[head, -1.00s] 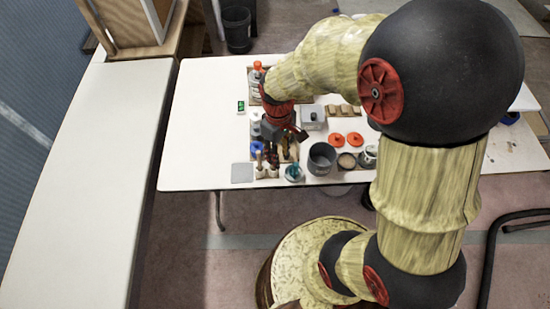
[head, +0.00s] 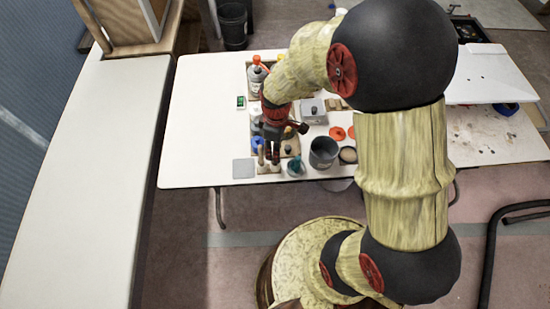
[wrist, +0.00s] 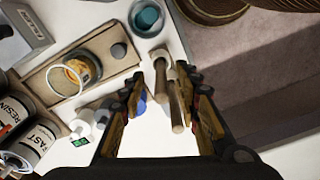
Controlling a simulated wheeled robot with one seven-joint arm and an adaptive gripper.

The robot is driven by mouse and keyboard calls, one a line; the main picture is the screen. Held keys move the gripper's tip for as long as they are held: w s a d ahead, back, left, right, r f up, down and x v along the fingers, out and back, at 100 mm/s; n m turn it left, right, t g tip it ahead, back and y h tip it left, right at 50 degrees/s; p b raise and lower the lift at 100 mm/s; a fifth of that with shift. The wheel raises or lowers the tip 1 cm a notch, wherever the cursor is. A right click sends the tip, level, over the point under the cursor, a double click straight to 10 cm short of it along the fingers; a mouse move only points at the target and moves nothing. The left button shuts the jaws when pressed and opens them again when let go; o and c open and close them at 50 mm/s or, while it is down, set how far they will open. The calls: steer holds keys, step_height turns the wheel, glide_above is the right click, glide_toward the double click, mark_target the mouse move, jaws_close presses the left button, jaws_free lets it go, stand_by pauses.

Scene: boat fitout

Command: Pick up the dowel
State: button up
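Two thin brown wooden sticks stand side by side near the table's front edge, their lower ends in or by pale round pieces; I cannot tell which is the dowel. In the wrist view the left stick (wrist: 160,82) and the right stick (wrist: 176,110) lie between the fingers of my gripper (wrist: 163,76). The fingers are spread on either side, with a visible gap to each stick. In the head view my gripper (head: 273,140) is just behind the sticks (head: 261,155) and partly hides the nearby things.
A teal-topped jar (head: 296,167) and a dark grey cup (head: 323,152) stand to the right. A grey square (head: 243,168) lies to the left. A wooden tray (wrist: 62,75) and resin bottles (wrist: 15,105) are close by. The table's left part is clear.

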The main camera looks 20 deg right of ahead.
step_height(320, 180, down, 3)
steer(key=shift+f+b, duration=0.1)
steer(key=shift+b, duration=0.25)
steer(key=c, duration=0.3)
steer(key=c, duration=0.4)
jaws_close()
